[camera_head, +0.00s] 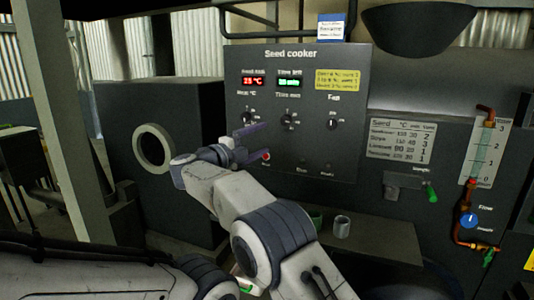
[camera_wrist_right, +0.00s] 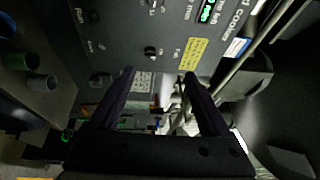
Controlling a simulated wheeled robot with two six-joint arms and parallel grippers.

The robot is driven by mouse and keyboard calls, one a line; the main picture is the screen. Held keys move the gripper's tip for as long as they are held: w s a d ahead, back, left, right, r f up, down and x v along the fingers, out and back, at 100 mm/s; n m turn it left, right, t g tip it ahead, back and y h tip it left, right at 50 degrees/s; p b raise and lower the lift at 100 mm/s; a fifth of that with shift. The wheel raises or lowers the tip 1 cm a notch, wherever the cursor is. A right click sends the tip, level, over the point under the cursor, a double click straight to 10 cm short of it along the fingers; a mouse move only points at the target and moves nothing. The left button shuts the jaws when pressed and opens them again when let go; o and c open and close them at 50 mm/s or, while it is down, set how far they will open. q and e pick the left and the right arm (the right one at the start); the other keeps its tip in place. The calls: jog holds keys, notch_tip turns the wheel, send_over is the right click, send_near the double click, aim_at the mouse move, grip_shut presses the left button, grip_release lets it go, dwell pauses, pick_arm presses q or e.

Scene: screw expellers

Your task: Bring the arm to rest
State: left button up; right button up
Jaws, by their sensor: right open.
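My right arm (camera_head: 285,245) reaches up from the bottom centre. My right gripper (camera_head: 264,142) is in front of the lower left part of the seed cooker panel (camera_head: 300,70). Its two dark purple fingers are apart with nothing between them. The lower fingertip overlaps a small red light or button (camera_head: 266,156) in the picture; I cannot tell whether they touch. In the right wrist view the open fingers (camera_wrist_right: 159,76) point towards the lower panel area. A grey arm part of mine lies at the lower left. My left gripper is not in view.
The panel has a red display (camera_head: 253,82), a green display (camera_head: 289,82) and three knobs, such as the right one (camera_head: 332,122). A grey cup (camera_head: 342,227) and a green one (camera_head: 316,220) stand on a ledge below. A green-tipped lever (camera_head: 432,192) and copper piping (camera_head: 467,200) are at right.

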jog(key=w+d+n+t+y, duration=0.5)
jog(key=n+y, duration=0.3)
jog(key=n, duration=0.3)
jog(key=s+d+f+n+g+y, duration=0.4)
jog(key=s+f+n+y, duration=0.15)
jog(key=f+n, duration=0.4)
jog(key=s+d+f+n+g, duration=0.2)
jog(key=s+d+f+g, duration=0.2)
jog(key=s+f, duration=0.5)
jog(key=s+d+f+n+g, duration=0.2)
jog(key=s+d+f+g, duration=0.2)
jog(key=s, duration=0.9)
jog(key=s+d+f+n+g, duration=0.2)
jog(key=s+d+f+g, duration=0.15)
jog(key=s+f, duration=0.55)
jog(key=s+a+r+n+g+p, duration=0.3)
jog(key=s+a+r+n+p, duration=0.4)
jog(key=s+a+r, duration=0.6)
notch_tip(320, 180, up, 3)
jog(key=s+p, duration=0.1)
jog(key=s, duration=0.1)
jog(key=shift+s+a, duration=0.35)
jog(key=shift+s, duration=0.05)
